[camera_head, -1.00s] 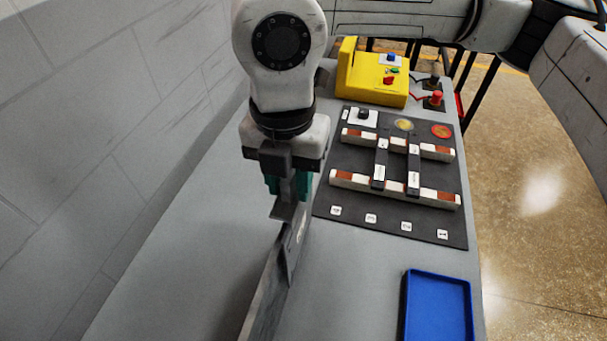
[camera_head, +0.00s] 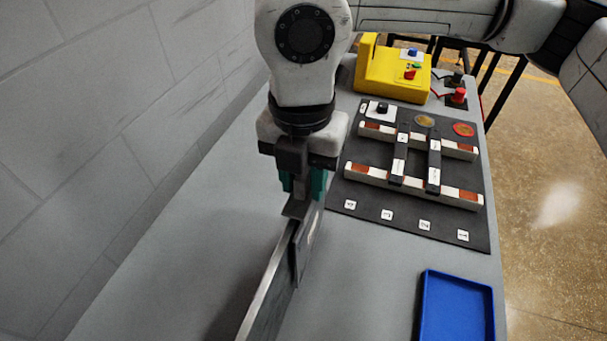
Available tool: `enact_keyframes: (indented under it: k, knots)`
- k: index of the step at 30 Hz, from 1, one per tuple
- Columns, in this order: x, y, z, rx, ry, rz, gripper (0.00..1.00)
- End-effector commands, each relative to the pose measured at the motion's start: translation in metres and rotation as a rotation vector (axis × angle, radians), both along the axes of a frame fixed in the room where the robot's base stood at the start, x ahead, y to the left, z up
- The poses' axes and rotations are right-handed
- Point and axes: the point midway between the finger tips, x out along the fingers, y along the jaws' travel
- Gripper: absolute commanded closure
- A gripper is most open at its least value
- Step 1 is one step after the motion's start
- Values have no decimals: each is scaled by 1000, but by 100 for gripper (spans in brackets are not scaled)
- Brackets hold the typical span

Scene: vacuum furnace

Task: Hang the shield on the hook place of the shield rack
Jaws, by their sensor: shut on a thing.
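My gripper (camera_head: 302,205) is left of the picture's middle, pointing down and shut on the shield. A dark grey plate (camera_head: 308,243), which looks like the shield, hangs upright and nearly edge-on under the fingertips. A larger grey upright panel (camera_head: 268,300) with a pale top edge runs from beside this plate towards the bottom of the picture. I cannot tell whether the two touch or are one piece. The fingertips are partly hidden by the gripper body. I cannot make out the shield rack's hook place.
On the grey bench (camera_head: 170,240), a dark board (camera_head: 375,205) carries pale bars and crossing strips. A yellow device (camera_head: 390,75) stands behind it and a blue tray (camera_head: 457,305) lies at the front right. A grey wall (camera_head: 90,110) borders the left. Bare bench lies left of my gripper.

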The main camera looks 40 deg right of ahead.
Motion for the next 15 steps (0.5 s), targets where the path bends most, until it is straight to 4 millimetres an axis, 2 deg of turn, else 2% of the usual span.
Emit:
enact_keyframes:
  k: [2, 3, 11, 15]
  knots:
    - [0, 0, 1, 1, -1, 0, 100]
    - [0, 0, 1, 1, -1, 0, 63]
    - [0, 0, 0, 0, 0, 0, 39]
    - [0, 0, 0, 0, 0, 0, 36]
